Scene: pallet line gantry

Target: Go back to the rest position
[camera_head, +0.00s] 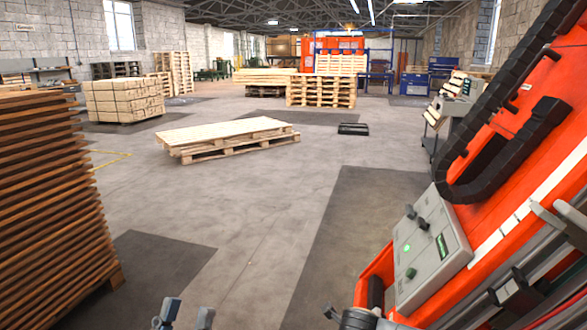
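My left gripper (187,314) shows at the bottom edge, left of centre. Its two grey fingertips stand apart with bare floor visible between them, so it is open and empty. Most of it is cut off by the frame. A dark, rounded part (356,319) at the bottom edge, right of centre, may belong to my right gripper; its fingers cannot be made out.
An orange machine (492,185) with a grey control box (432,250) fills the right side. A tall stack of brown boards (50,200) stands close on the left. A low pallet stack (228,137) lies ahead. The floor between (250,225) is clear.

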